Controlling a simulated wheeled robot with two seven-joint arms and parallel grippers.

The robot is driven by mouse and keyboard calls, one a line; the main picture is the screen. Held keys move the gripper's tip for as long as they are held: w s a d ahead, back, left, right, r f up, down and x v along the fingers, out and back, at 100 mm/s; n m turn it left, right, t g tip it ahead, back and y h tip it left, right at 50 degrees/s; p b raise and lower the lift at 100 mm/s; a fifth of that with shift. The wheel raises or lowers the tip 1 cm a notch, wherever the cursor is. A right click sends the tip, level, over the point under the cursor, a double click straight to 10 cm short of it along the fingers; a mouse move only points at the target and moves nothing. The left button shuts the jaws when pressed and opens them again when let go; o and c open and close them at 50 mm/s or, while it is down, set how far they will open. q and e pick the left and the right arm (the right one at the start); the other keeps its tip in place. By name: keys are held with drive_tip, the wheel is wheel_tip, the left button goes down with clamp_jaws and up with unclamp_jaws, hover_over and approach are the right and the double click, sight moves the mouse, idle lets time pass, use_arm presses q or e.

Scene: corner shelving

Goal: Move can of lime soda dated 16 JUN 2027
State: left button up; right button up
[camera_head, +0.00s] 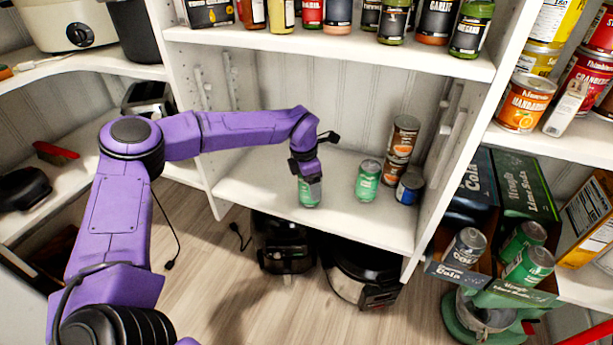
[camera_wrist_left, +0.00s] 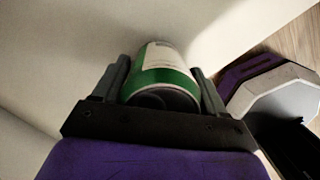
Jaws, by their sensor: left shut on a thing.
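My left gripper (camera_head: 306,176) is shut on a green soda can (camera_head: 308,194) at the front left of the middle shelf (camera_head: 262,183). The can is between both fingers in the left wrist view (camera_wrist_left: 163,72), where its green and white side shows; no date can be read. Whether the can touches the shelf I cannot tell. A second green can (camera_head: 367,180) stands upright to its right on the same shelf. An open lime soda box (camera_head: 522,201) at the right holds green cans (camera_head: 528,266). My right gripper is not in view.
Two stacked cans (camera_head: 401,140) and a dark blue-sided can (camera_head: 409,186) stand at the shelf's right. A cola box (camera_head: 478,184) with a cola can (camera_head: 466,247) is beside the lime box. Black appliances (camera_head: 282,243) are below. The shelf's back left is clear.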

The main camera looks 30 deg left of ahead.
use_arm(q)
drive_tip(key=shift+s+d, duration=0.25)
drive_tip(key=shift+s, duration=0.9)
drive_tip(key=o, duration=1.4)
wheel_tip(320, 180, up, 10)
drive_tip(key=s+a+p, duration=0.1)
drive_tip(key=p, duration=0.2)
drive_tip(key=shift+r, duration=0.25)
drive_tip(key=shift+s, duration=0.1)
